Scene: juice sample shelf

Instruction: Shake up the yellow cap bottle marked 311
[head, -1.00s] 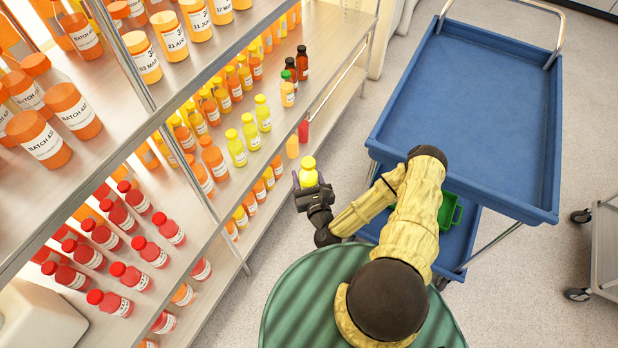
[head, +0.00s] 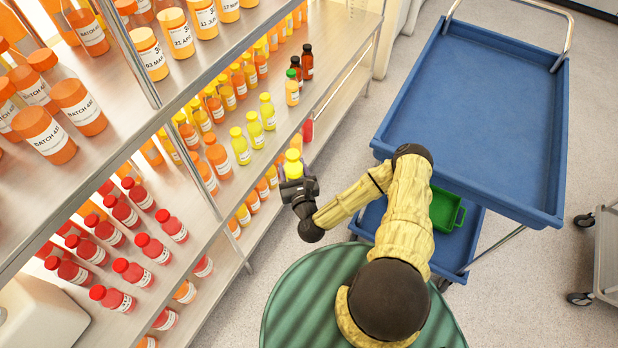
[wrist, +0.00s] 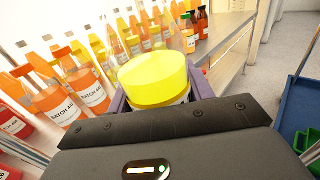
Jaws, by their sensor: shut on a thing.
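My gripper (head: 293,177) is shut on a bottle with a yellow cap (head: 292,155), held upright in the air in front of the shelf edge in the head view. In the wrist view the yellow cap (wrist: 154,78) fills the middle, between the purple-grey fingers. Only a sliver of its white label shows below the cap, and I cannot read any number on it.
Shelves (head: 222,195) hold several orange, yellow and red bottles. Yellow-capped bottles (head: 254,130) stand near the middle shelf's edge. A blue cart (head: 480,100) is at right, with a green basket (head: 446,210) on its lower tray. Open floor lies between shelf and cart.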

